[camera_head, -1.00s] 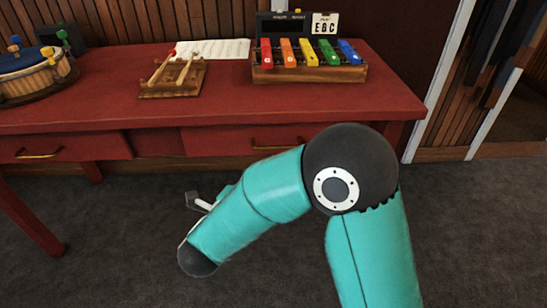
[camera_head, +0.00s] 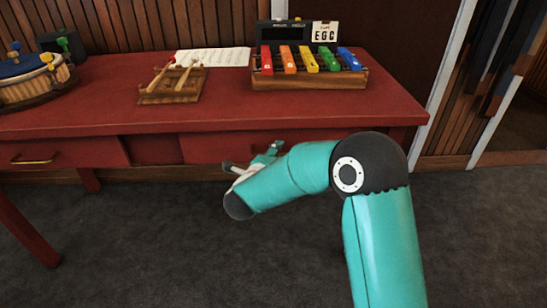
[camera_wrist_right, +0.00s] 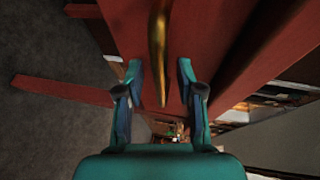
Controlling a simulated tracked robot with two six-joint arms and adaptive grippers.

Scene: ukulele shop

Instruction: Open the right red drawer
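The right red drawer (camera_head: 215,148) is in the front of the red table, and its front looks flush with the table. Its gold handle is hidden behind my right arm in the head view. In the right wrist view the gold handle (camera_wrist_right: 158,45) runs down from the top edge on the red drawer front (camera_wrist_right: 128,28). My right gripper (camera_head: 270,151) is at the drawer front. In the wrist view its two fingers (camera_wrist_right: 161,72) are apart, with the handle's end between them in the picture. I cannot tell whether they touch it. My left gripper is not in view.
The red tabletop (camera_head: 225,100) carries a colourful xylophone (camera_head: 308,78), a wooden stand with mallets (camera_head: 172,88), a music sheet (camera_head: 215,53) and a drum (camera_head: 30,85). A left drawer (camera_head: 60,154) has a gold handle. The dark floor (camera_head: 180,240) before the table is clear.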

